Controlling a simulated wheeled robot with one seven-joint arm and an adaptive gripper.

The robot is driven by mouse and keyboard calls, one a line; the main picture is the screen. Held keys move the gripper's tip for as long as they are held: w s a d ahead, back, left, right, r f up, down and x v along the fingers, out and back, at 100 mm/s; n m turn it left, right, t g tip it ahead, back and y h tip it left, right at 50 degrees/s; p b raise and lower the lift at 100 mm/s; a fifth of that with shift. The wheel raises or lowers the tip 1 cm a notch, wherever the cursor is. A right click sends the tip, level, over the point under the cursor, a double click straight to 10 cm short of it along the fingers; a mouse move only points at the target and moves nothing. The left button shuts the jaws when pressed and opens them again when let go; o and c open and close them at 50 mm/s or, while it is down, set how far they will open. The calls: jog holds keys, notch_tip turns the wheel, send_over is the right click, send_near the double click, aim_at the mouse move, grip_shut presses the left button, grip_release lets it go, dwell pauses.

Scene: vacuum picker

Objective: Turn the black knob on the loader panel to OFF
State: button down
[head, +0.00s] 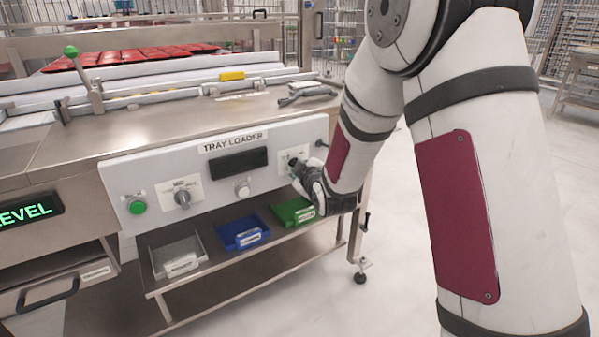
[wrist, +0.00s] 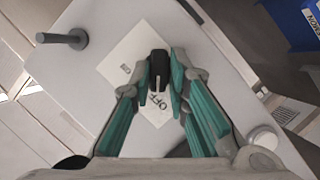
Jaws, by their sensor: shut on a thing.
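The black knob (wrist: 158,66) sits on a white label plate (wrist: 112,62) on the loader panel (wrist: 90,100). The word OFF is printed on the plate, just below the knob in the wrist view. A smaller marking at the knob's left is too blurred to read. My gripper (wrist: 159,82) is shut on the knob, one teal-padded finger on each side. I cannot tell which marking the knob points to. In the head view my gripper (head: 297,170) is at the right end of the panel (head: 215,165) marked TRAY LOADER and hides most of the knob.
The panel also has a grey rotary switch (head: 182,198), a green button (head: 137,206), a pale button (head: 242,189) and a dark display (head: 238,162). A short peg (wrist: 62,38) sticks out near the knob. Grey, blue (head: 243,233) and green (head: 293,211) bins stand on the shelf below.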

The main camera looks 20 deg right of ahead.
jog(key=shift+w+d+r, duration=0.15)
jog(key=shift+d+r, duration=0.1)
jog(key=shift+d, duration=0.05)
jog(key=c, duration=1.6)
grip_release()
jog(key=shift+f, duration=0.1)
jog(key=shift+a+f, duration=0.1)
jog(key=shift+a, duration=0.05)
jog(key=v, duration=1.2)
jog(key=shift+a, duration=0.1)
